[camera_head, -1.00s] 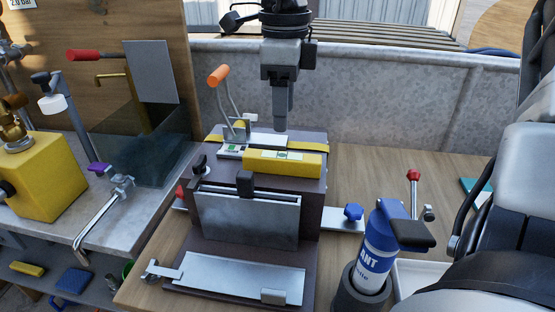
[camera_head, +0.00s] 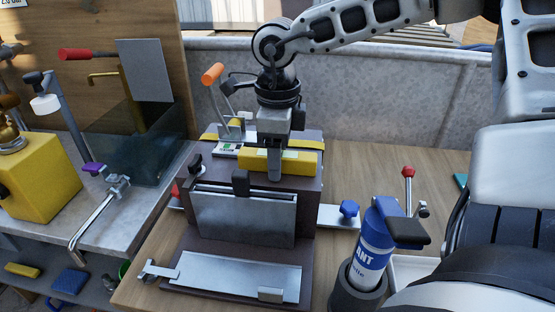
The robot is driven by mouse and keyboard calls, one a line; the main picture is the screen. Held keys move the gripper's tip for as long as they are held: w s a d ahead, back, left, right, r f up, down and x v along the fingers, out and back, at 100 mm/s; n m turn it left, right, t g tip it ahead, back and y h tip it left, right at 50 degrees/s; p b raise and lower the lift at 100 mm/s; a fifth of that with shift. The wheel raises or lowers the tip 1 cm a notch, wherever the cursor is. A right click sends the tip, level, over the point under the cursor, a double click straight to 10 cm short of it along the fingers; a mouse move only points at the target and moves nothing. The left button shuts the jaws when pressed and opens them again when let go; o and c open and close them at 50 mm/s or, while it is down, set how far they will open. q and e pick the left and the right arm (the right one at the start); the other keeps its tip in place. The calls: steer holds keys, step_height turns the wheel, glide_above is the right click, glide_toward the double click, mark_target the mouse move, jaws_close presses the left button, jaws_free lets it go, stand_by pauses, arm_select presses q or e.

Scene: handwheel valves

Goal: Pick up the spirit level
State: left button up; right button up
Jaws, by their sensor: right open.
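The spirit level (camera_head: 300,163) is a yellow bar lying flat on top of a dark box-shaped fixture (camera_head: 310,190). My right gripper (camera_head: 274,178) points down at the level's middle and is open. Its fingers show almost edge-on and overlap the level's near side in the picture, covering part of it. I cannot tell whether they touch it. My left gripper is not in view.
An orange-handled toggle clamp (camera_head: 213,74) stands behind the level on the left. A blue bottle (camera_head: 372,250) stands in a dark holder at the right. A yellow block (camera_head: 45,180) sits at far left.

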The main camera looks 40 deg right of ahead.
steer(key=c, duration=1.1)
jaws_close()
steer(key=shift+r, duration=0.15)
